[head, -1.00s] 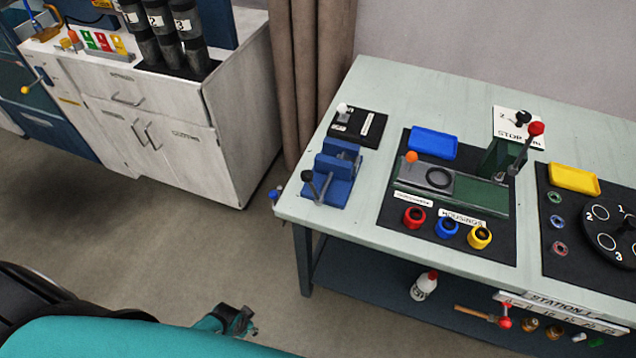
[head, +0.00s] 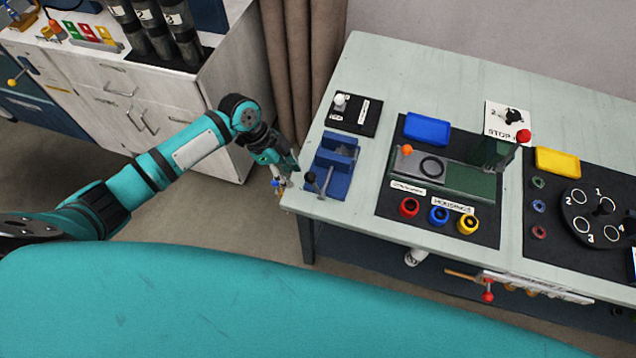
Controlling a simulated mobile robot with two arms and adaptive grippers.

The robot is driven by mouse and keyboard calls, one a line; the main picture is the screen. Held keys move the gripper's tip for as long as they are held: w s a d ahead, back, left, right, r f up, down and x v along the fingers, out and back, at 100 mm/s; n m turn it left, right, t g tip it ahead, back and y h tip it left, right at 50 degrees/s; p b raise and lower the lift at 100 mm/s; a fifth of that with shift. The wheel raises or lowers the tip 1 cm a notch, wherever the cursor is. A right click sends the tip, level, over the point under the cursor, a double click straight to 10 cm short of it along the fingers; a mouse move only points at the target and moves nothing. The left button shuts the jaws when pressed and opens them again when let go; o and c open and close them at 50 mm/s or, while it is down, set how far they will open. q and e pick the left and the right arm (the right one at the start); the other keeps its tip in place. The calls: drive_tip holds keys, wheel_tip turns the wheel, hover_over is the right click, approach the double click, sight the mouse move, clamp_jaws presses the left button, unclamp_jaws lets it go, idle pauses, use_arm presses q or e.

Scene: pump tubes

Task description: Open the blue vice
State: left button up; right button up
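The blue vice (head: 338,160) sits on the left end of the pale green table. Its lever, with a dark knob (head: 310,177), stands at the vice's front left. My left gripper (head: 289,168) is just off the table's left edge, to the left of the vice and its knob. It looks apart from both. My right gripper is not in view.
A black pad with a white knob (head: 340,101) lies behind the vice. A black mat (head: 386,209) with a green press fixture (head: 456,182) is to its right.

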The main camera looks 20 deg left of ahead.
sight(318, 189)
use_arm(q)
drive_tip(key=d, duration=0.2)
drive_tip(key=d+p, duration=0.1)
drive_tip(key=d, duration=0.1)
drive_tip(key=d+p, duration=0.1)
drive_tip(key=d, duration=0.1)
drive_tip(key=shift+d+r, duration=0.1)
drive_tip(key=shift+r, duration=0.2)
drive_tip(key=x, duration=0.5)
drive_tip(key=shift+a+f, duration=0.25)
clamp_jaws()
